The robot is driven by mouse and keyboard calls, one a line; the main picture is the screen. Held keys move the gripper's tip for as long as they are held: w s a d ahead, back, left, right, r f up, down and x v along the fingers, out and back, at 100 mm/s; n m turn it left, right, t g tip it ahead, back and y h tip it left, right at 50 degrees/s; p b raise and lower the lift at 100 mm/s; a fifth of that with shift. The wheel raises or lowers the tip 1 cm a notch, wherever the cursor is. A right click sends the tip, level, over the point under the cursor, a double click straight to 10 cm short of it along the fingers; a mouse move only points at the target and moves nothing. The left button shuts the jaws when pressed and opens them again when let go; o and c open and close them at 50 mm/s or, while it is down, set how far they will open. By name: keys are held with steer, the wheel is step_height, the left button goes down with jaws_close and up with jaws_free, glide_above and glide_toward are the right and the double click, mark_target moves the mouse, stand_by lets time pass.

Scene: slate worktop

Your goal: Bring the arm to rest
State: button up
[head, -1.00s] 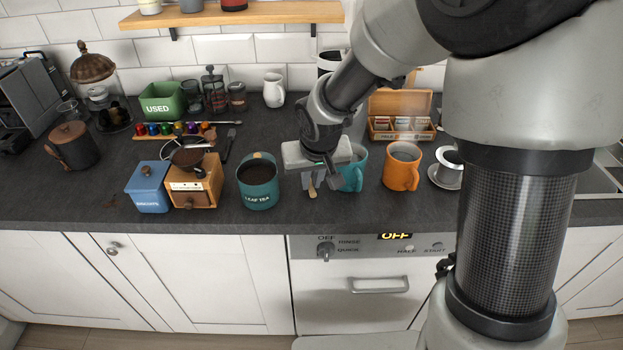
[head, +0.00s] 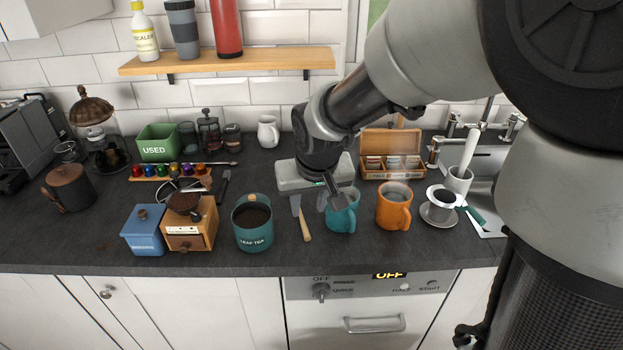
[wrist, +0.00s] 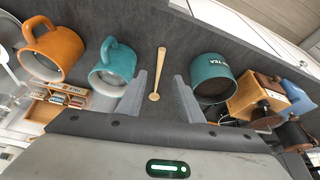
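My gripper (head: 309,204) is raised above the slate worktop, near the teal mug (head: 341,214). Its two fingers stand apart with nothing held between them; the wrist view also shows the open gripper (wrist: 159,76). A wooden spoon (head: 305,229) lies on the worktop below, between the leaf tea tin (head: 252,236) and the teal mug. In the wrist view the spoon (wrist: 160,62) shows through the finger gap, apart from both fingers. The gripper partly hides the mug in the head view.
An orange mug (head: 392,213) and a white dripper cup on a saucer (head: 437,215) stand to the right. A blue biscuit tin (head: 144,238) and wooden grinder (head: 190,237) stand left. A tea box (head: 390,170) is behind. A shelf (head: 230,60) spans the wall.

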steer(key=s+d+r+p, duration=0.3)
steer(key=s+r, duration=0.3)
steer(key=r, duration=0.1)
steer(key=s+d+r+m+p, duration=0.1)
steer(key=s+d+r+p, duration=0.2)
steer(key=s+r, duration=0.3)
steer(key=s+d+r+t+p, duration=0.1)
steer(key=s+d+r+p, duration=0.2)
steer(key=s+d+r, duration=0.2)
step_height(320, 180, up, 3)
steer(key=shift+s+r+m+h, duration=0.1)
steer(key=shift+s+m+h, duration=0.25)
steer(key=shift+s, duration=0.65)
steer(key=shift+a, duration=0.1)
